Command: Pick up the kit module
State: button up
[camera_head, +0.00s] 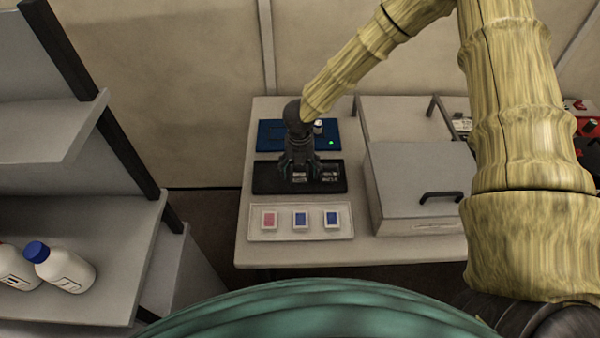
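A black tray (268,178) lies on the table and holds small dark modules with pale labels. One module (299,175) shows between my fingers, and another module (329,174) sits to its right. Which of them is the kit module I cannot tell for sure. My gripper (299,170) points down over the tray with its fingers spread apart, one on each side of the left module. It looks open, and a gap seems to remain between fingers and module. My gripper hides the back of the tray.
A white tray (300,235) with one red and two blue cards lies in front. A blue device (270,133) with a green light is behind. A grey lidded box (415,185) stands right. Shelves (80,245) with white bottles (58,267) are at left.

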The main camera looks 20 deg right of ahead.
jog(key=c, duration=1)
jog(key=shift+c, duration=0.2)
jog(key=shift+r, duration=0.15)
